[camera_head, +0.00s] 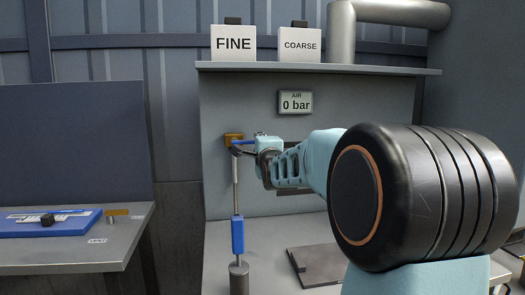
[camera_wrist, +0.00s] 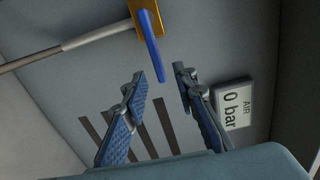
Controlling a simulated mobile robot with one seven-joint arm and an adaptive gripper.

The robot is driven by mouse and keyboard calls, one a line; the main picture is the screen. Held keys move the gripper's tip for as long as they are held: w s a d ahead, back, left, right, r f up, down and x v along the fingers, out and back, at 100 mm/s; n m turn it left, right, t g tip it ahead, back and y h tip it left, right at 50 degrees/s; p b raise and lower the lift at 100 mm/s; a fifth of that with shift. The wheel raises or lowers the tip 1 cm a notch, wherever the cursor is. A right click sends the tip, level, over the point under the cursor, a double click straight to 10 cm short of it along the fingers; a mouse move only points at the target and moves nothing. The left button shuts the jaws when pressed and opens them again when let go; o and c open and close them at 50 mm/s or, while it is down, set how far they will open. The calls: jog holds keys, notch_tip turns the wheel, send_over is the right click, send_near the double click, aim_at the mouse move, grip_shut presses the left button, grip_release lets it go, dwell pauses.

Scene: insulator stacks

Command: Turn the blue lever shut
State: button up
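The blue lever (camera_head: 243,142) sits on a brass valve (camera_head: 233,137) at the back wall, on top of a thin vertical pipe (camera_head: 236,190). In the head view it points right, across the pipe, towards my gripper (camera_head: 262,147). In the wrist view the blue lever (camera_wrist: 151,38) hangs from the brass valve (camera_wrist: 110,32), its free end close to the gap between my fingertips. My gripper (camera_wrist: 160,76) is open there, with nothing held between the fingers. Whether the fingers touch the lever is unclear.
A gauge (camera_head: 295,102) marked AIR reads 0 bar. FINE (camera_head: 234,43) and COARSE (camera_head: 300,45) boxes stand on the shelf above. A dark plate (camera_head: 318,265) lies on the bench. A blue board (camera_head: 45,222) lies on the left table.

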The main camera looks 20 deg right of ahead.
jog(key=v, duration=0.7)
jog(key=shift+s, duration=0.25)
